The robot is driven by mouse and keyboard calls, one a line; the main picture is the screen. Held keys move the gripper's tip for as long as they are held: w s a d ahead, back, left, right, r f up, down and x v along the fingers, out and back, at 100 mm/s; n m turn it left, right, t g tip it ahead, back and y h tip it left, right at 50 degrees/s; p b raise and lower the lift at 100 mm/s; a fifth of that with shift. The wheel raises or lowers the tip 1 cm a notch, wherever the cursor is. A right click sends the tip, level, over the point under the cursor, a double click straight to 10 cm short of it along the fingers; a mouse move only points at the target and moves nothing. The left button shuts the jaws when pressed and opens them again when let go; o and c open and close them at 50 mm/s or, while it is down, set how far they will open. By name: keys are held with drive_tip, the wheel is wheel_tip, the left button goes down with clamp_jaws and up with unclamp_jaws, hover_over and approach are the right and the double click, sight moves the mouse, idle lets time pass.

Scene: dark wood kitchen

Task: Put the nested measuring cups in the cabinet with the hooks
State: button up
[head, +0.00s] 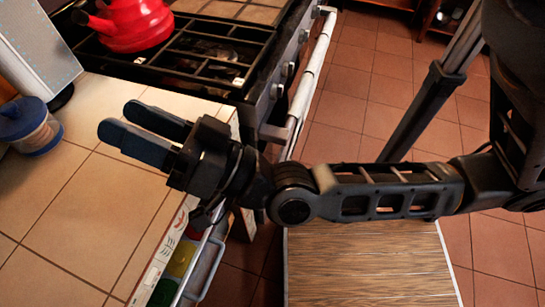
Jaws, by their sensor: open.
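My gripper (118,119) is open, with its two dark blue fingers apart and pointing left above the tiled counter. Nothing shows between the fingers. A small round blue and tan item (33,125), partly cut off by the left edge, stands on the counter left of my gripper and apart from it. I cannot tell whether it is the nested measuring cups. No cabinet with hooks can be made out.
A red kettle (132,22) stands on the black stove grate (205,50) beyond my gripper. A grey-white board (35,40) is at the upper left. Red floor tiles (375,75) lie to the right.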

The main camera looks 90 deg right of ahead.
drive_tip(key=s+a+f+n+g+y, duration=0.3)
drive_tip(key=s+f+n+g, duration=0.5)
drive_tip(key=s+f, duration=0.4)
drive_tip(key=s+y, duration=0.1)
drive_tip(key=s, duration=0.2)
drive_tip(key=shift+s+y, duration=0.3)
drive_tip(key=shift+s, duration=0.05)
drive_tip(key=shift+a, duration=0.1)
